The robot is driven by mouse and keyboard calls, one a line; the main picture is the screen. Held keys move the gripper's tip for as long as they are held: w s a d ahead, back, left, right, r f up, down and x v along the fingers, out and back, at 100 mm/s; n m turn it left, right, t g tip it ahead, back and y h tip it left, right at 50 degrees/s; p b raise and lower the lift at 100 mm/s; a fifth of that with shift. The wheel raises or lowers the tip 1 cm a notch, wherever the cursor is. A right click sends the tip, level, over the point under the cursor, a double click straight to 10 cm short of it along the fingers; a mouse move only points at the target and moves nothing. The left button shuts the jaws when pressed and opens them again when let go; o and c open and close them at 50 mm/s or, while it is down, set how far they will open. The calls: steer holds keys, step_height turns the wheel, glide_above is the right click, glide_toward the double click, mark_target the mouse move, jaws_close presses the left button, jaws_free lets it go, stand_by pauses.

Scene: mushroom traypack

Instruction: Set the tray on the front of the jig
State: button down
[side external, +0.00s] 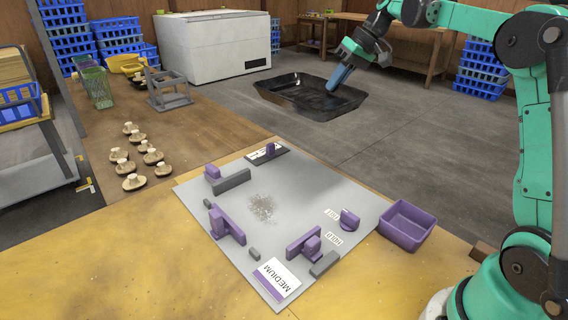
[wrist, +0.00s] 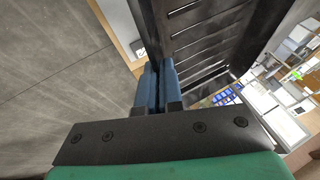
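The black tray (side external: 300,98) is beyond the far edge of the table, level and open side up, apart from the jig. My gripper (side external: 337,80) is at the tray's right end, with its blue fingers on the rim. In the wrist view, the blue fingers (wrist: 157,88) are close together with the wall of the ribbed tray (wrist: 215,35) between them. The jig is a grey plate (side external: 225,215) on the table with purple and grey blocks, a round purple knob (side external: 349,219) and a MEDIUM label (side external: 277,279). Its surface holds no tray.
Several mushrooms (side external: 134,181) lie on the brown surface left of the jig. A purple bin (side external: 406,226) stands right of the jig. A grey stand (side external: 168,91), a white chest (side external: 212,45) and stacked blue crates (side external: 480,72) are farther back. Grey floor lies around the tray.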

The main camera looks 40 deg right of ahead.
steer(key=d+f, duration=0.1)
steer(key=d, duration=0.2)
glide_above(327, 171)
steer(key=s+d, duration=0.1)
steer(key=d, duration=0.1)
steer(key=f, duration=1.4)
steer(key=shift+s+a+f, duration=0.15)
steer(key=shift+s+a, duration=0.05)
steer(key=shift+a, duration=0.05)
steer(key=shift+f, duration=2.45)
steer(key=c, duration=1.4)
jaws_free()
steer(key=shift+f, duration=0.15)
steer(key=shift+c, duration=0.2)
steer(key=o, duration=0.4)
